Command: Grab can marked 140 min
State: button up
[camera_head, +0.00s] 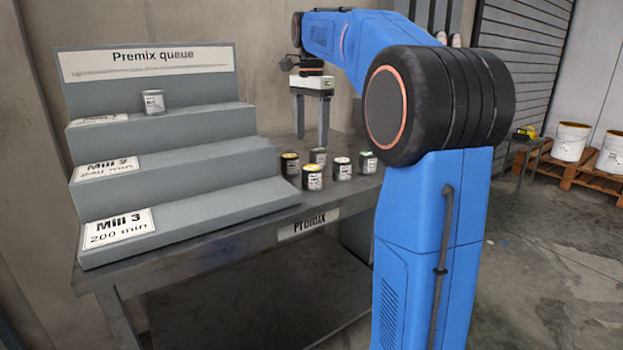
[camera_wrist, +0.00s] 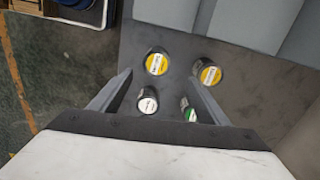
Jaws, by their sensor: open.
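Several small dark cans stand in a loose group on the table beside the stepped rack. In the head view these are a yellow-lidded can (camera_head: 290,164), a front yellow-lidded can (camera_head: 312,178), a white-lidded can (camera_head: 341,169), a green-lidded can (camera_head: 368,162) and a can with a greyish-green lid (camera_head: 318,156). Their labels are too small to read, so I cannot tell which is marked 140 min. My gripper (camera_head: 311,140) is open and empty, pointing down above the group. The wrist view shows two yellow lids (camera_wrist: 156,63), a white lid (camera_wrist: 147,104) and a green lid (camera_wrist: 190,114).
The grey Premix queue rack (camera_head: 235,160) stands left of the cans, its steps labelled for mills. One white-lidded can (camera_head: 153,102) sits on its top step. The table edge carries a Premix label (camera_head: 309,224). White buckets (camera_head: 570,142) stand on a pallet at far right.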

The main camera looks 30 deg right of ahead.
aim_at(312, 167)
notch_tip(312, 167, down, 7)
jog(key=shift+r, duration=0.15)
jog(key=shift+s+f, duration=0.2)
jog(key=shift+f, duration=1.1)
jog(key=shift+s+f, duration=0.2)
jog(key=shift+f, duration=1.1)
jog(key=c, duration=1.2)
